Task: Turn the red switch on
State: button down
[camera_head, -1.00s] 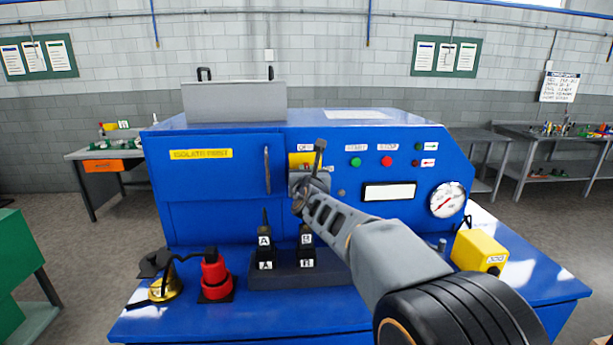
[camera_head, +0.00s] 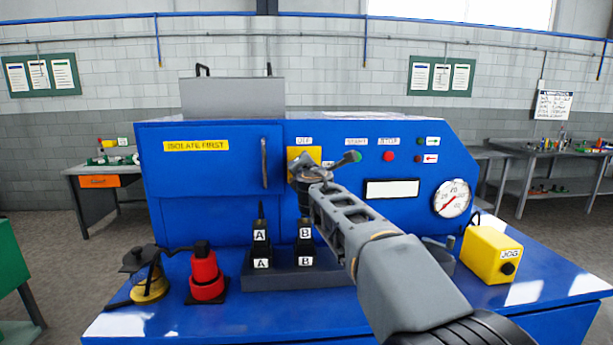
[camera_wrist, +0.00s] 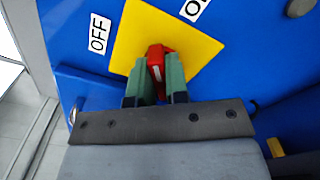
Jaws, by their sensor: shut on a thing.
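The red switch (camera_wrist: 156,60) is a small red knob with a white mark, on a square yellow plate (camera_head: 297,152) on the blue machine's front. The plate also fills the upper middle of the wrist view (camera_wrist: 200,48). An OFF label (camera_wrist: 98,33) is beside the plate, and a second label, partly cut off (camera_wrist: 194,8), is at its upper right. My gripper (camera_wrist: 155,82) has its green fingers closed on either side of the knob. In the head view my gripper (camera_head: 302,164) covers the knob. Which label the knob points to is hard to tell.
A green START button (camera_head: 356,156) and red STOP button (camera_head: 388,156) are right of the plate. A door handle (camera_head: 264,162) stands out to its left. Below are black levers (camera_head: 304,240), a red device (camera_head: 205,272) and a yellow JOG box (camera_head: 490,254).

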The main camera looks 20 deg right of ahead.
jog(key=m+b, duration=0.1)
jog(key=m, duration=0.2)
jog(key=shift+f+m+b, duration=0.2)
jog(key=shift+m+b, duration=0.1)
jog(key=shift+b, duration=0.05)
jog(key=shift+m+b, duration=0.85)
jog(key=shift+m, duration=0.95)
jog(key=c, duration=1.1)
grip_release()
jog(key=shift+s, duration=0.1)
jog(key=s+a, duration=0.1)
jog(key=s, duration=0.3)
jog(key=s+b, duration=0.1)
jog(key=s, duration=0.4)
jog(key=s+a+b, duration=0.1)
jog(key=s, duration=0.3)
jog(key=shift+s+a, duration=0.2)
jog(key=shift+a, duration=0.1)
